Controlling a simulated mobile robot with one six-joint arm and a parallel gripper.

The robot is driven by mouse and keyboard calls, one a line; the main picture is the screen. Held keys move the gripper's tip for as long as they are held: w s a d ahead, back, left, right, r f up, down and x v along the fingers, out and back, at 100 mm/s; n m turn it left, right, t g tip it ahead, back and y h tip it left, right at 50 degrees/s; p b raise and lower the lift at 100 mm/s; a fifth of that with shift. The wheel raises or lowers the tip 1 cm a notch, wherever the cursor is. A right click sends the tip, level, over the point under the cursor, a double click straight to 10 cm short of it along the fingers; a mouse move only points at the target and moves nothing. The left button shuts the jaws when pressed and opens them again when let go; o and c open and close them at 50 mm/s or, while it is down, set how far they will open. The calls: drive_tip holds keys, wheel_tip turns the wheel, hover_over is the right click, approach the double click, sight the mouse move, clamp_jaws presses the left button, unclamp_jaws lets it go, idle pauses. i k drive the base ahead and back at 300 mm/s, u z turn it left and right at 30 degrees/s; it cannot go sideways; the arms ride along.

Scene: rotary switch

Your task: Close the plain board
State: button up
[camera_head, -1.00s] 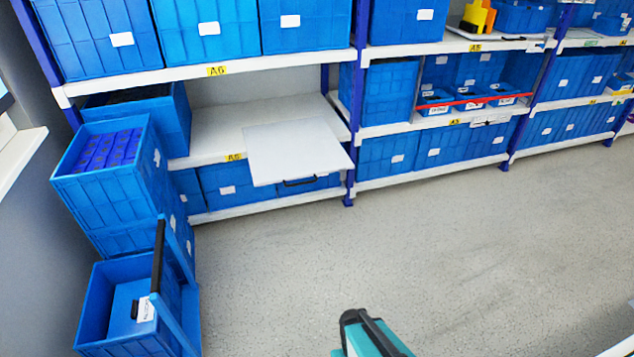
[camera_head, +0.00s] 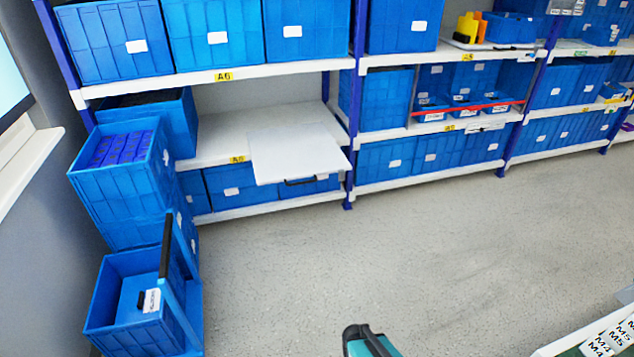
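The plain board (camera_head: 300,150) is a flat white panel on the lower shelf level of the left rack. It sticks out past the shelf's front edge over the floor, so it stands pulled out. A dark handle (camera_head: 300,182) is on its front edge. No gripper fingers show in the head view. Only a teal and black part (camera_head: 367,341), which looks like part of my arm, shows at the bottom edge, well apart from the board.
Blue bins (camera_head: 128,190) are stacked left of the board, with a blue cart (camera_head: 166,260) in front. More bins (camera_head: 224,186) stand under the board's shelf. Open grey floor (camera_head: 300,270) lies before the rack. A surface with labelled white cards (camera_head: 610,338) is at lower right.

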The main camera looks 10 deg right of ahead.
sight(284, 153)
drive_tip(key=z, duration=0.1)
drive_tip(key=k, duration=0.1)
drive_tip(key=u, duration=0.3)
drive_tip(key=i, duration=1.15)
drive_tip(key=u, duration=0.15)
